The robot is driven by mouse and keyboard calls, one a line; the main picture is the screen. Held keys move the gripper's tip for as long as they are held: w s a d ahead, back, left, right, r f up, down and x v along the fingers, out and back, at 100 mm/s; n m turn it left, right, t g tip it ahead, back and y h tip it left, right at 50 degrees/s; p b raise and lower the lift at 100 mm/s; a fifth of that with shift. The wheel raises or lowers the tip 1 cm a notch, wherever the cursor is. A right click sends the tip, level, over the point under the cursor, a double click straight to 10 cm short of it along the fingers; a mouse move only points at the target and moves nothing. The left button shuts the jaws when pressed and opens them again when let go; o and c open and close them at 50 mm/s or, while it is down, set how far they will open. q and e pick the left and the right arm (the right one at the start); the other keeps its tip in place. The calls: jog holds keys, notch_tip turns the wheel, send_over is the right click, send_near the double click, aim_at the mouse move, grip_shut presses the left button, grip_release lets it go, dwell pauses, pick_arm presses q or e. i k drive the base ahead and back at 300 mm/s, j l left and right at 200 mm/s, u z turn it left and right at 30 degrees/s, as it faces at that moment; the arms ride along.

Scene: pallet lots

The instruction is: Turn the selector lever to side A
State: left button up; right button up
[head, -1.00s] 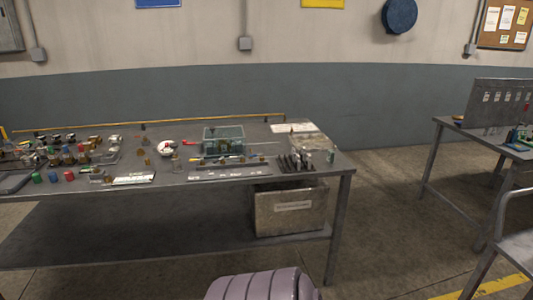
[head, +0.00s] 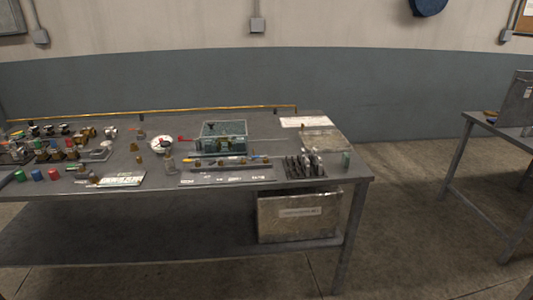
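A clear greenish box (head: 223,138) stands on the grey metal workbench (head: 225,117), right of the bench's middle. A small red knob (head: 183,139) sits just left of the box, and a thin rod runs out to the box's right. A round white dial-like piece (head: 161,144) with dark and red marks is left of the knob. I cannot tell which of these parts is the selector lever, and no side A marking is readable from here. Neither of my grippers is in view.
Valves and fittings (head: 60,142) crowd the bench's left part, with colored caps in front. A labelled strip (head: 227,178) and a rack of dark tools (head: 304,165) lie near the front edge. A bin (head: 298,217) sits below. Floor (head: 410,215) is open to the right, before another table (head: 494,127).

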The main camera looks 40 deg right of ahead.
aim_at(220, 158)
jog(key=i+l+z, duration=0.45)
jog(key=i+l, duration=0.2)
jog(key=l, duration=0.15)
